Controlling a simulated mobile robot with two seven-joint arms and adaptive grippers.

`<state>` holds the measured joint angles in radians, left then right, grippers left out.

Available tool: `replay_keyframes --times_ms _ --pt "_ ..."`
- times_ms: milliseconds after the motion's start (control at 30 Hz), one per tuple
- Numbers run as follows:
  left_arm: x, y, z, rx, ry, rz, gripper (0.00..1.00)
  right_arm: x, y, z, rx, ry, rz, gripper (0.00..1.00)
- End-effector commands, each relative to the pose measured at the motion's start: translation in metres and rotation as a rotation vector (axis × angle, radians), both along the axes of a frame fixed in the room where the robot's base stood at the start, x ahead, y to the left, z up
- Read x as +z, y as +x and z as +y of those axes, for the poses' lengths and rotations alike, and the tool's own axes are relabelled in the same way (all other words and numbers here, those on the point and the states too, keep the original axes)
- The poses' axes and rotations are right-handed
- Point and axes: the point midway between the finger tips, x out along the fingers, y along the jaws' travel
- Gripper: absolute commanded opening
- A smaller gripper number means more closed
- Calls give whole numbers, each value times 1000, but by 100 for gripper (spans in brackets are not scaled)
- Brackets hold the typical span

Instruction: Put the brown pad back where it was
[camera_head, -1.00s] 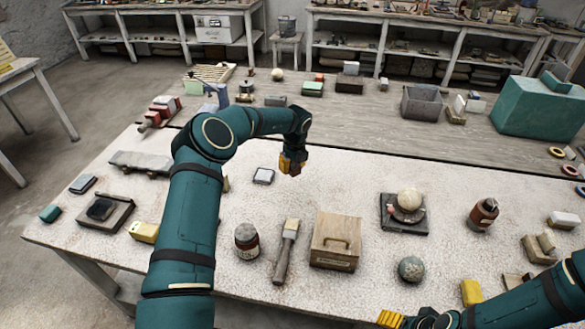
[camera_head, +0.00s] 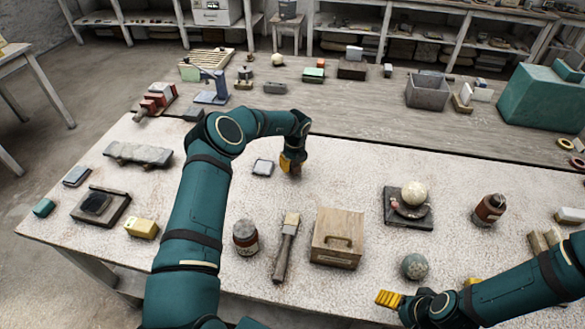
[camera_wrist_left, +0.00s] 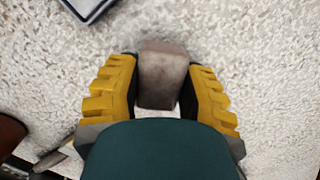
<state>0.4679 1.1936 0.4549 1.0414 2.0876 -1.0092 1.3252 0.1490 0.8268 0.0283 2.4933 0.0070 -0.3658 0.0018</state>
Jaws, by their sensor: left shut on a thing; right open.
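The brown pad (camera_wrist_left: 163,78), a small grey-brown block, sits between the yellow fingers of my left gripper (camera_wrist_left: 163,85) in the left wrist view. In the head view my left gripper (camera_head: 290,166) points down over the pale table (camera_head: 345,180), just right of a small dark-framed pad (camera_head: 263,168). I cannot tell whether the brown pad touches the table. My right gripper (camera_head: 389,299) is open at the front edge, below a speckled sphere (camera_head: 415,266).
A stand with a plaster sphere (camera_head: 414,193) and a brown bottle (camera_head: 488,210) are to the right. The table right of my left gripper is clear.

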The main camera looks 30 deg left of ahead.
Motion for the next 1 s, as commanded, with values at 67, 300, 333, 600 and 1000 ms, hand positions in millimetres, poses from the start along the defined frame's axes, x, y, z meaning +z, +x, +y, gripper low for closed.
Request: replay_keyframes --times_ms 67,300,333,600,1000 --pt "-14 -1 0 -1 -1 3 0 0 0 0 0 0 0 75" --pt "-21 0 0 -1 0 0 0 0 0 0 0 0 0 75" --pt "-21 0 0 -1 0 0 0 0 0 0 0 0 0 75" --pt "-25 0 0 -1 0 0 63 -3 0 0 0 0 0 75" --pt "-20 0 0 -1 0 0 66 0 0 0 0 0 0 75"
